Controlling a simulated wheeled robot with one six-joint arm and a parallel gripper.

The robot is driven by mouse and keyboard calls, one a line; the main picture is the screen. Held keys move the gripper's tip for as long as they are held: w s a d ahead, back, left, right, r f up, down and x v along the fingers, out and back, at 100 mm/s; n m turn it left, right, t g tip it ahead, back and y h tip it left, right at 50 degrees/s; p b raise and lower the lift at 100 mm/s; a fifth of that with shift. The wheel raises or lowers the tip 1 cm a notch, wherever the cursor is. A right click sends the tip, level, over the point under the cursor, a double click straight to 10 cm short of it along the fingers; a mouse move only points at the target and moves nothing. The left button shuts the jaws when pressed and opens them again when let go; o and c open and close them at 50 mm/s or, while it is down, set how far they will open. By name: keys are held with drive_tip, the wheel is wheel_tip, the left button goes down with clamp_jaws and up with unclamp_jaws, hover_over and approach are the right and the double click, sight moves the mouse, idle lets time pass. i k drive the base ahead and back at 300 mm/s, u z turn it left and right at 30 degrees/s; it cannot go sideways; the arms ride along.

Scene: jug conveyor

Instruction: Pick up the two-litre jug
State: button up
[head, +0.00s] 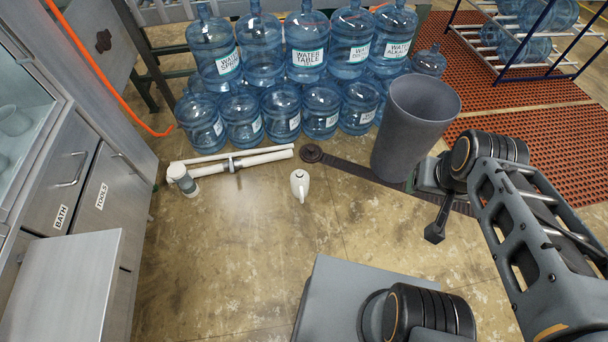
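A small white jug (300,185) with a handle stands on the floor near the middle of the head view, apart from the things around it. No volume mark is readable on it. Many large blue water bottles (257,48) with labels stand in stacked rows at the back. My gripper (435,232) is to the right of the white jug, well apart from it, at the end of my folded arm. Only a dark finger-like part of it shows clearly, so its opening is hidden. Nothing is seen held in it.
A grey bin (416,125) stands right of the jug, with a dark flat strip (350,168) on the floor beside it. White pipes (235,163) lie behind left. Grey drawers (75,175) line the left. Red mats (530,140) lie at right. Floor left of the jug is clear.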

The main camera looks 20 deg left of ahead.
sight(299, 179)
drive_tip(key=u, duration=0.45)
drive_tip(key=k, duration=0.9)
drive_tip(key=z, duration=0.4)
drive_tip(key=i, duration=0.5)
drive_tip(key=z, duration=0.05)
